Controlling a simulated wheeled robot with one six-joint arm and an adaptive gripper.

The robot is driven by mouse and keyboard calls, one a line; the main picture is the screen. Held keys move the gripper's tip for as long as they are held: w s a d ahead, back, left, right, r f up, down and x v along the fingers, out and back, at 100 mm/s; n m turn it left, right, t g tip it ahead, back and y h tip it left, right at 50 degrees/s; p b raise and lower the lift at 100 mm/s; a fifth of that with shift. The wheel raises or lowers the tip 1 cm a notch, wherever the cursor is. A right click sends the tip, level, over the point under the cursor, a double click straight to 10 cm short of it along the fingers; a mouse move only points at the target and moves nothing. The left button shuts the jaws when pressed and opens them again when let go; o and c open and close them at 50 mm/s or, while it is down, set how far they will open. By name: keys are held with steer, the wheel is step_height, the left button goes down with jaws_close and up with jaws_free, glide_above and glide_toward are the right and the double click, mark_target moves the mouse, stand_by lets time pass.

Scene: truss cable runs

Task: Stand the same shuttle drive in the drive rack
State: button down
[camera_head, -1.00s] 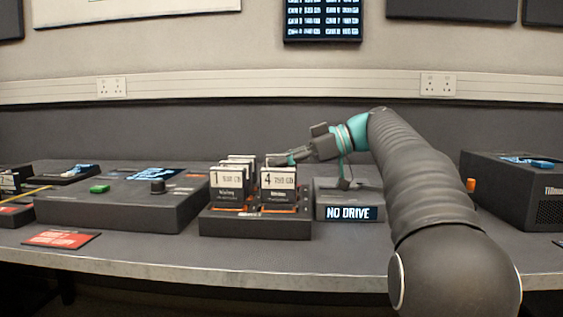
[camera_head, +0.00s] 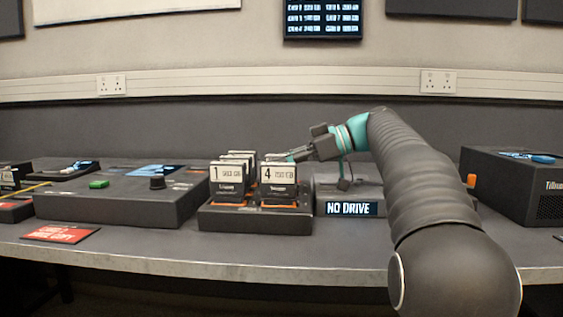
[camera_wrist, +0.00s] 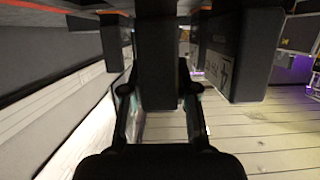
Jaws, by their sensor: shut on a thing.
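The drive rack (camera_head: 254,222) stands on the bench in the head view and carries several drives, among them drive 1 (camera_head: 227,182) and drive 4 (camera_head: 279,182) in front. My gripper (camera_head: 287,157) is over the rack's right back part, behind drive 4. In the wrist view my gripper (camera_wrist: 158,95) is shut on a dark block, the shuttle drive (camera_wrist: 156,60). In the head view the held drive is mostly hidden behind drive 4. I cannot tell whether its lower end is seated in a slot. Another dark drive (camera_wrist: 247,55) stands close to the right in the wrist view.
A dock with a NO DRIVE display (camera_head: 348,208) stands just right of the rack. A console (camera_head: 125,205) with a green button and a black knob is on the left. A dark box (camera_head: 525,190) stands at the right, and a red card (camera_head: 60,234) lies at the front left.

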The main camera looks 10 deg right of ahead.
stand_by(0.3)
steer(key=shift+c, duration=2.4)
jaws_free()
steer(key=shift+r+p, duration=3.15)
steer(key=shift+r, duration=0.65)
steer(key=shift+s+f, duration=0.1)
